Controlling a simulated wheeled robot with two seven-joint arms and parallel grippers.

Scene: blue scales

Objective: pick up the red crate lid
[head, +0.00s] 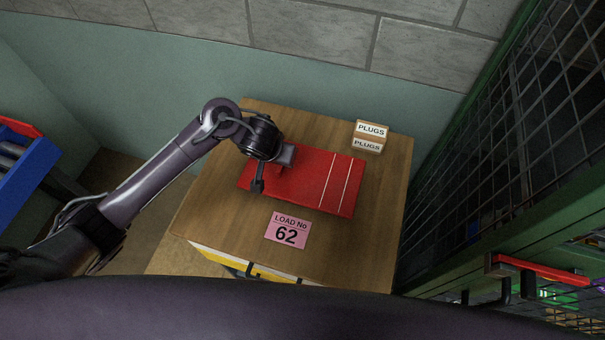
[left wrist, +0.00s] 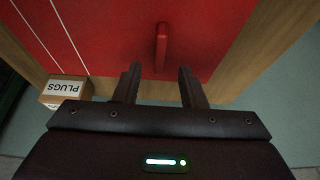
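The red crate lid (head: 318,183) lies flat on a wooden table, with two pale lines across its right part. Its red bar handle (left wrist: 161,47) shows in the left wrist view, standing out from the lid (left wrist: 105,25). My left gripper (head: 272,172) is over the left part of the lid and hides some of it. In the left wrist view my left gripper (left wrist: 160,85) is open and empty, its fingers spread apart. The handle is ahead of the gap between them, not gripped. My right gripper is not in view.
The wooden table (head: 219,205) stands near a wall. A small box marked PLUGS (head: 369,136) sits behind the lid's right side; it also shows in the left wrist view (left wrist: 66,90). Green mesh fencing (head: 500,150) is at the right.

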